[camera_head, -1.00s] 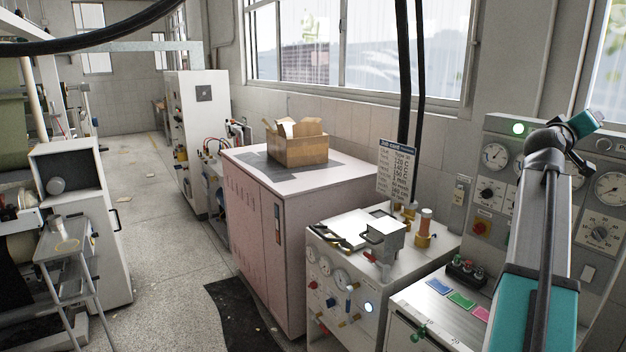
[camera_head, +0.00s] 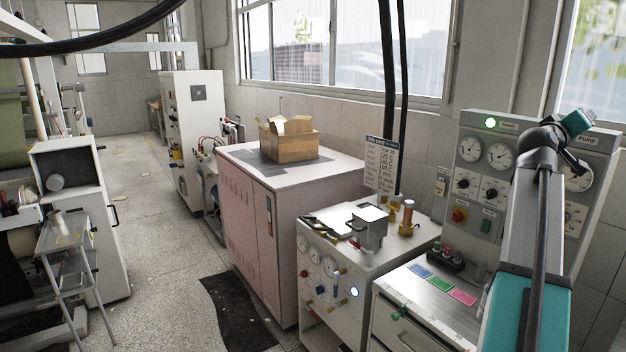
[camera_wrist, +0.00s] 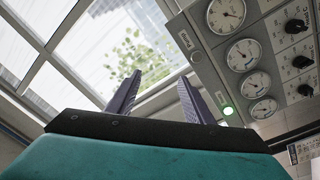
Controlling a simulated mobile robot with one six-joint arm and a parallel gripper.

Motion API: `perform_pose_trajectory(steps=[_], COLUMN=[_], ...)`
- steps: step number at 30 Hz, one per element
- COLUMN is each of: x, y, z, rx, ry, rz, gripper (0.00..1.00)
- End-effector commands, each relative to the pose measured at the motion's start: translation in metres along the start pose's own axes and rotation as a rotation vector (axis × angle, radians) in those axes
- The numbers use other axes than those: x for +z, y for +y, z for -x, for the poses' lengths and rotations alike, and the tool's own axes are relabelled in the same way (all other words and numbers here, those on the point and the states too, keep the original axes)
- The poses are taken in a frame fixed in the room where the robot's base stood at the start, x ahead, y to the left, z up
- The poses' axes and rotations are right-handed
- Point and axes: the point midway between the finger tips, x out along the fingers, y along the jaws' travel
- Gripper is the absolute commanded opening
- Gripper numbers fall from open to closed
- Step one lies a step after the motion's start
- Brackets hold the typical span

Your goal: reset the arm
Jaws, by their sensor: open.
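My arm rises at the right of the head view, grey and teal, with its bent wrist near the gauge panel. In the wrist view my gripper (camera_wrist: 157,98) shows two dark fingers standing apart, with nothing between them. It is open and empty. It points up toward the window (camera_wrist: 135,50), with the gauge panel (camera_wrist: 262,60) to its right. The fingers cannot be made out clearly in the head view.
A small machine (camera_head: 335,285) with dials stands left of my arm. Behind it is a pink cabinet (camera_head: 250,215) bearing an open cardboard box (camera_head: 290,148). A step stool (camera_head: 75,262) stands at the left. The floor aisle (camera_head: 150,215) between is mostly clear.

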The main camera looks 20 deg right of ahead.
Motion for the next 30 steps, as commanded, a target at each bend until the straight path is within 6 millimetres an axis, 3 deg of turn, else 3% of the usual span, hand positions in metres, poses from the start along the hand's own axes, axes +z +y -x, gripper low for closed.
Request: perform_pose_trajectory(steps=[4,17,23,26,30], x=[0.000,0.010,0.018,0.025,0.036], y=[-0.002,-0.071,-0.125,-0.162,-0.227], z=[0.000,0.011,0.023,0.033,0.057], rx=[-0.002,-0.101,-0.176,-0.230,-0.327], ry=[0.000,-0.031,-0.057,-0.076,-0.113], rz=[0.000,-0.025,-0.041,-0.050,-0.062], gripper=[0.47,0.47,0.47,0.47,0.47])
